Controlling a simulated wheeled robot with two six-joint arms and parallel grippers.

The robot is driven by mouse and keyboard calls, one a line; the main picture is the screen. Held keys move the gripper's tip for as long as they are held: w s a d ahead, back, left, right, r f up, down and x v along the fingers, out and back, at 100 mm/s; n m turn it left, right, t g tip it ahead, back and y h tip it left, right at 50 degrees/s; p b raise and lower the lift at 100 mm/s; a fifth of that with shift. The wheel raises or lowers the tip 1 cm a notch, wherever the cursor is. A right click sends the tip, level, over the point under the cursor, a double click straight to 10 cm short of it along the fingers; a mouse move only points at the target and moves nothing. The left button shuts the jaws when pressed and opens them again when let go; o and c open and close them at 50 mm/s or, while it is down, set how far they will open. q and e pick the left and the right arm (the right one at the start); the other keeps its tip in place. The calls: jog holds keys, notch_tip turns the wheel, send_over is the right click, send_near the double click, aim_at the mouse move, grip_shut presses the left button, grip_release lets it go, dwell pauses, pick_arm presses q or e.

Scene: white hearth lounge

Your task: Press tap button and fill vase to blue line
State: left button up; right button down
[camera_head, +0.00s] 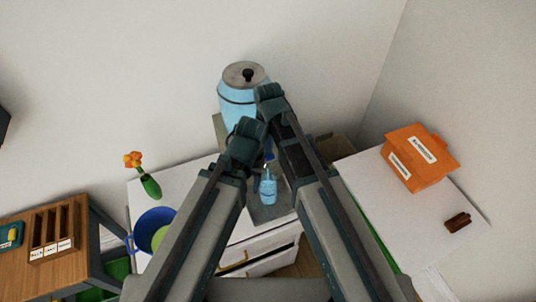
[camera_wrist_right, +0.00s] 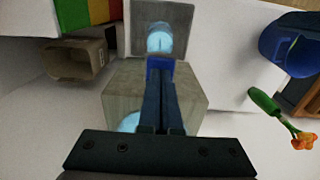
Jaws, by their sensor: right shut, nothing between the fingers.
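The light-blue dispenser (camera_head: 232,98) with a grey lid and black knob stands against the wall, partly hidden by my arms. The small clear vase (camera_head: 268,190) stands on a grey surface in front of it with light-blue water inside; it also shows in the right wrist view (camera_wrist_right: 160,40). I cannot make out the blue line on it. The blue tap button (camera_wrist_right: 160,64) is right at the tips of my right gripper (camera_wrist_right: 162,78), which is shut and empty; contact is hard to tell. My left gripper is not visible; only my left arm shows in the head view.
A green vase with an orange flower (camera_head: 150,187) and a blue pot (camera_head: 150,226) stand at left. An orange box (camera_head: 418,157) and a small brown object (camera_head: 457,222) lie on the right white top. A beige bin (camera_wrist_right: 75,60) shows in the right wrist view.

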notch_tip(320, 180, up, 7)
jog(key=p, duration=0.7)
